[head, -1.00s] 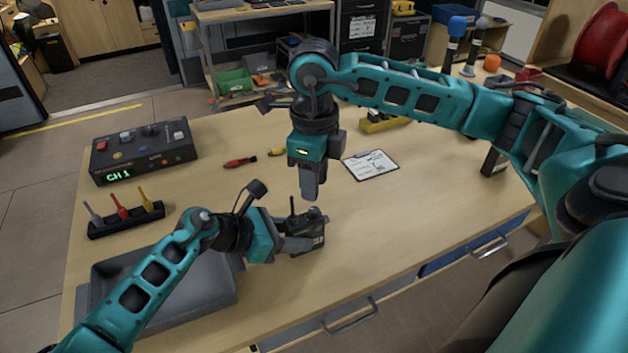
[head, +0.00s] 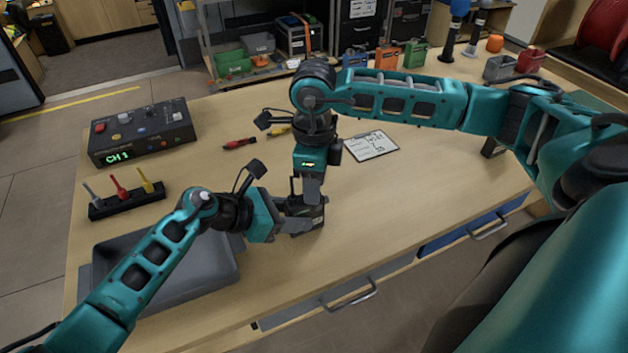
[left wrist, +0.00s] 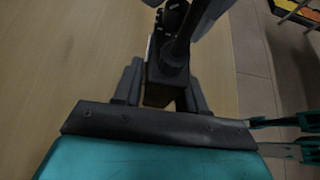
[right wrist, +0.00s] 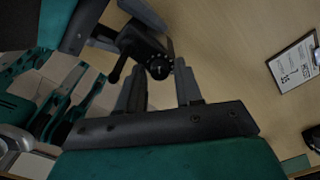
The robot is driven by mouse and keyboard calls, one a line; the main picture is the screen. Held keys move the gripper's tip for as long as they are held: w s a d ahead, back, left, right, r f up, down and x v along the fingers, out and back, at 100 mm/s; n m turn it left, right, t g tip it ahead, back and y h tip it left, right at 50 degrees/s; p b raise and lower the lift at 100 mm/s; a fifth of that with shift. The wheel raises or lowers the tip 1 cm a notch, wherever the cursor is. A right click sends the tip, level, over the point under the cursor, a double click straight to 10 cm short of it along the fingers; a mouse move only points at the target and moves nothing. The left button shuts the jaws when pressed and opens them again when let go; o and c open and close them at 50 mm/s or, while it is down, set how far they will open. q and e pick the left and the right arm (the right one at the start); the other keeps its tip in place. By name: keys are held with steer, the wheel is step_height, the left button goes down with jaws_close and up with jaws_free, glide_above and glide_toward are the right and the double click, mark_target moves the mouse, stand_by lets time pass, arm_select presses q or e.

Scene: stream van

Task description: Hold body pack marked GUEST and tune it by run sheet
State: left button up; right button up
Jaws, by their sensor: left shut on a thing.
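The body pack (head: 308,223) is a small dark box with a short antenna, held just above or on the table; I cannot tell which. My left gripper (head: 297,227) is shut on its sides, as the left wrist view (left wrist: 160,85) shows. My right gripper (head: 312,200) points down over the pack. In the right wrist view its fingers (right wrist: 160,85) are apart, with a round marked dial (right wrist: 158,68) near their tips. No GUEST mark is legible.
A rack (head: 127,197) with grey, red and yellow pegs and a grey tray (head: 205,262) are nearer. A red screwdriver (head: 239,143) lies behind.

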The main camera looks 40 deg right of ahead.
steer(key=n, duration=1)
steer(key=shift+n, duration=0.4)
